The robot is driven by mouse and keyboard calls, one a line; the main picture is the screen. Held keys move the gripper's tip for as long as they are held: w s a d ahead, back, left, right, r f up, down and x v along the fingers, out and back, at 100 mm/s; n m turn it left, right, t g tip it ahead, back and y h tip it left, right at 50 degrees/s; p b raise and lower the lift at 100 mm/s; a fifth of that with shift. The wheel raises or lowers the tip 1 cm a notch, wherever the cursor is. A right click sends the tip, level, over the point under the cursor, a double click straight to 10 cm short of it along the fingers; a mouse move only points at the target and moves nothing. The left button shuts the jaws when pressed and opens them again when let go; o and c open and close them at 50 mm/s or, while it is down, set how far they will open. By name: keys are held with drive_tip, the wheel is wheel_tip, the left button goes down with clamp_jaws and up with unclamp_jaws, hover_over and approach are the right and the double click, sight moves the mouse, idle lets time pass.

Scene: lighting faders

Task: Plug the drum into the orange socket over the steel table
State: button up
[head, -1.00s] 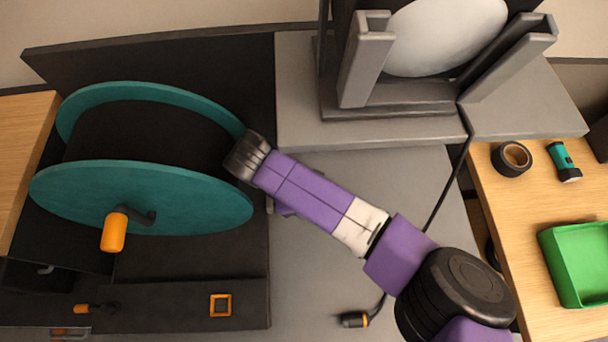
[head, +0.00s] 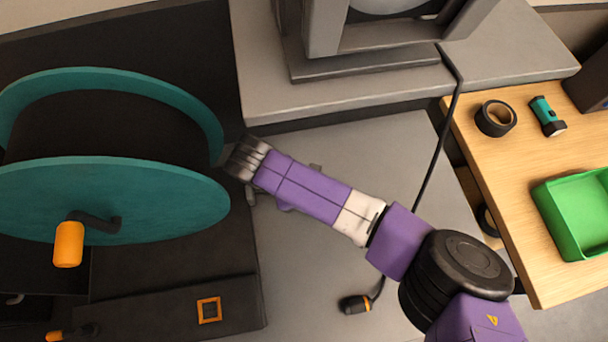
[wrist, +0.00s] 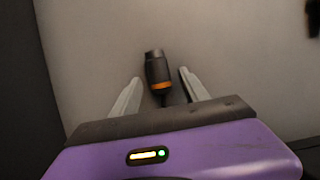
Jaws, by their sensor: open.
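The drum (head: 110,195) is a large teal-flanged reel with a dark core and an orange crank handle, at the left of the head view. An orange-framed square socket (head: 209,310) sits on the dark panel below it. A black plug with an orange band (head: 355,304) lies on the grey steel table (head: 330,265), with a dark cable. In the wrist view, my gripper (wrist: 160,75) is open, with a black plug with an orange band (wrist: 157,69) between its fingers, apparently untouched. I cannot tell whether this is the same plug.
A grey raised shelf (head: 260,80) with a fixture on it stands behind. A wooden table (head: 505,180) at right holds black tape (head: 495,119), a teal flashlight (head: 546,116) and a green tray (head: 575,215). Bare steel table surrounds the lying plug.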

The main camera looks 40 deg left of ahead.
clamp_jaws()
drive_tip(key=shift+r+p, duration=2.45)
drive_tip(key=shift+r, duration=0.1)
drive_tip(key=shift+d+f, duration=0.1)
